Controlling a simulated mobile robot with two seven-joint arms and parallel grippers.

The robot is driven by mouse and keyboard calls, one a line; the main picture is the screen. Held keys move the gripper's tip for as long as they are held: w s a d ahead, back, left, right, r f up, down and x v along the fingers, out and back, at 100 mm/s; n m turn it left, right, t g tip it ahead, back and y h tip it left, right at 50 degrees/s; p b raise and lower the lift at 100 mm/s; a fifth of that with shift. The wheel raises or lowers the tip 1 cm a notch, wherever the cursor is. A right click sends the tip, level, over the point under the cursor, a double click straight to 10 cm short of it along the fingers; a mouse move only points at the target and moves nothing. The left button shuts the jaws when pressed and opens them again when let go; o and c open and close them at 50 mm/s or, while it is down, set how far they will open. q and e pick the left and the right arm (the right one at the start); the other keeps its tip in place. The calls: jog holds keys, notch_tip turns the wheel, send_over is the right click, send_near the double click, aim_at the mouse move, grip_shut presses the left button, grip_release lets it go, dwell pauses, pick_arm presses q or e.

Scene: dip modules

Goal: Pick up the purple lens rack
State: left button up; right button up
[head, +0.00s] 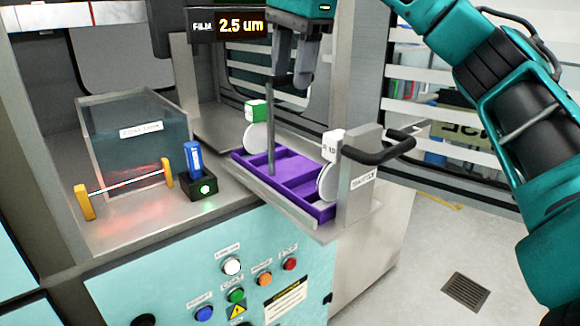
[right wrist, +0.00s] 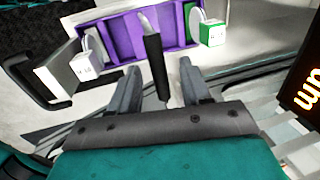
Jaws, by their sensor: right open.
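The purple lens rack (head: 299,164) is an open divided tray on the metal ledge of the machine. A thin grey upright rod (head: 270,130) rises from it. Two white round discs with tags stand at the rack, one tag green (head: 255,112) and one white (head: 332,145). My right gripper (head: 292,78) is open above the rack, pointing down near the rod's top. In the right wrist view, the rack (right wrist: 180,30) lies beyond the fingers (right wrist: 157,75), and the dark rod (right wrist: 154,68) appears between them, with gaps on both sides. My left gripper is not in view.
A dark loop handle (head: 378,155) on an upright metal plate stands right of the rack. At left are a dark glass tank (head: 135,125), a yellow-ended bar (head: 125,183) and a blue piece in a black holder (head: 203,188). A display (head: 228,24) hangs behind, left of the gripper.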

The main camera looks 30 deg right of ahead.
aim_at(288, 85)
jog(key=shift+w+a+f, duration=0.1)
jog(key=shift+w+f, duration=0.1)
jog(key=shift+f, duration=0.95)
jog(key=shift+w+a+f, duration=0.1)
jog(key=shift+w+f, duration=0.05)
jog(key=shift+f, duration=0.95)
jog(key=shift+c, duration=0.4)
grip_shut()
jog(key=shift+r, duration=0.1)
